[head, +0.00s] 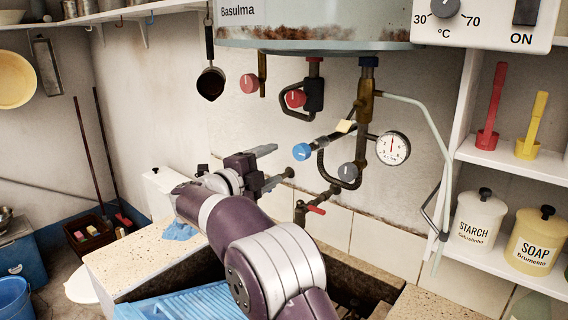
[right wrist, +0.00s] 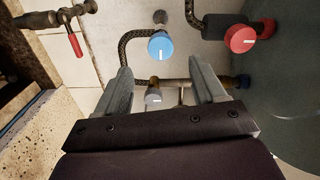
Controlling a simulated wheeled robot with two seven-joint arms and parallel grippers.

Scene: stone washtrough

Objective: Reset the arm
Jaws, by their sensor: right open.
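My right arm (head: 275,265) reaches up from the bottom of the head view over the trough. My right gripper (head: 274,166) points toward the wall pipes, with its two grey fingers spread apart and nothing between them. In the right wrist view the open fingers (right wrist: 162,82) frame the grey knob (right wrist: 153,95), which lies beyond them. The blue knob (right wrist: 162,45) is just above the gap. The head view shows the blue knob (head: 302,152) to the right of the fingers and the grey knob (head: 347,171) farther right. My left gripper is not in view.
A boiler (head: 310,25) with red knobs and a pressure gauge (head: 393,148) hangs above the stone trough (head: 450,304). A red-handled tap (head: 316,210) is below the gripper. Shelves (head: 500,156) hold jars at right. A blue cloth (head: 180,231) lies on the left ledge.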

